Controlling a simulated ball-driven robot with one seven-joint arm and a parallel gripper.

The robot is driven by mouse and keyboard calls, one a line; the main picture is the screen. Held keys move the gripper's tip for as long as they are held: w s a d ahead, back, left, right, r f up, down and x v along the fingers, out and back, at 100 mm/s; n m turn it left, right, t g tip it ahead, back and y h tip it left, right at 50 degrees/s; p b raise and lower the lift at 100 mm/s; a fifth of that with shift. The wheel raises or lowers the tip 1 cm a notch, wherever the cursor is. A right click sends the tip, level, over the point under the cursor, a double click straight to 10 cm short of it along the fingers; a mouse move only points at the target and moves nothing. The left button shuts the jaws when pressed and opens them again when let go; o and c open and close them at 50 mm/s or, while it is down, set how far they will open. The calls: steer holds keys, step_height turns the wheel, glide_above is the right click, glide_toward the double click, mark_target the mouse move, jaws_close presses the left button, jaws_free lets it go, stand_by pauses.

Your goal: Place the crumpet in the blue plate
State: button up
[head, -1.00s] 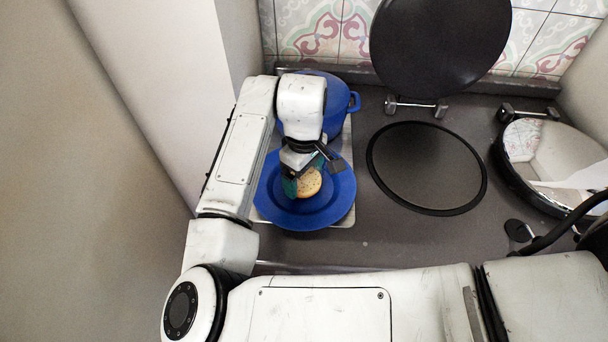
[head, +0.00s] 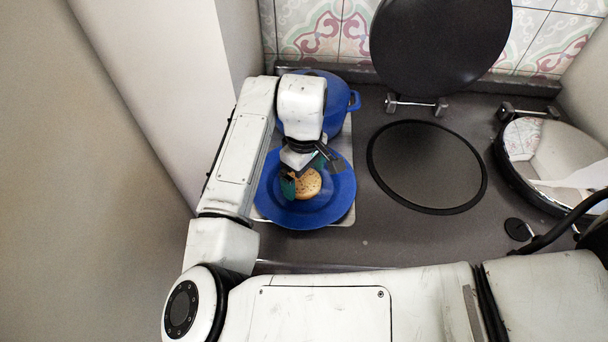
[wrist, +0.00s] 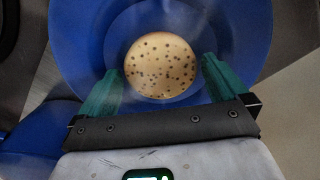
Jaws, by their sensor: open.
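The crumpet (head: 307,184), round and golden with dark holes, lies in the blue plate (head: 325,212), near its middle. My gripper (head: 303,182) is over the plate, just above the crumpet. In the wrist view the crumpet (wrist: 160,66) shows between the two green fingers (wrist: 160,80), with a gap on each side. The fingers are spread and hold nothing. The wrist view also shows the plate (wrist: 85,35) around the crumpet. Part of the crumpet's left side is hidden by a finger in the head view.
A blue pot (head: 340,100) stands behind the plate, partly hidden by my arm. A round dark hob plate (head: 427,165) is to the right, with a raised round black lid (head: 440,40) behind it. A round shiny-rimmed basin (head: 545,160) is at far right. A wall closes off the left.

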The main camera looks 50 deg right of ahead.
mark_target(304, 180)
step_height(304, 180, up, 12)
steer(key=shift+f, duration=0.25)
stand_by(0.3)
